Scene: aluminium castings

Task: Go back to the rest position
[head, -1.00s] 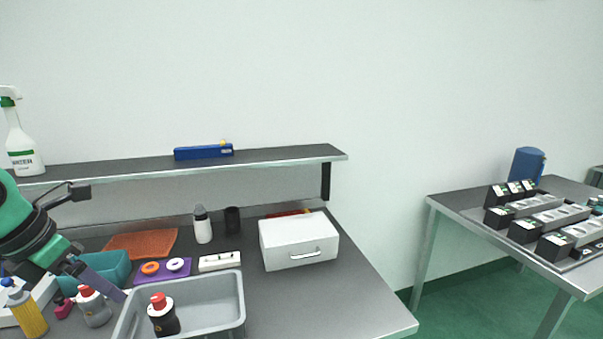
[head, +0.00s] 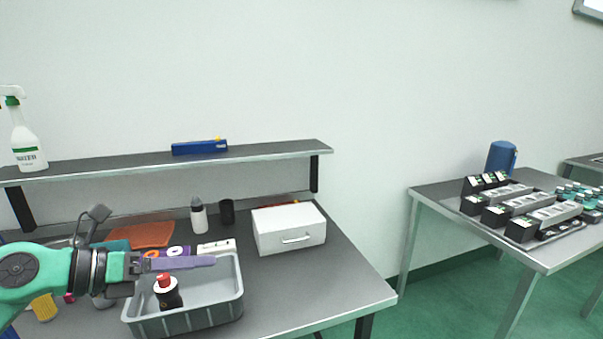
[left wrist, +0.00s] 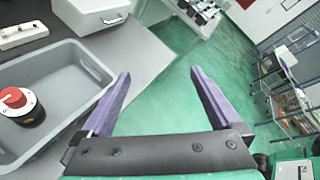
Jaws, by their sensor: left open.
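My right gripper is in neither view.
A white box with a handle (head: 289,230) stands right of the tray. A white bottle (head: 198,216) and a black cup (head: 227,211) stand behind. A shelf (head: 270,151) runs above the bench. Green floor lies between the bench and a second table (head: 470,232).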

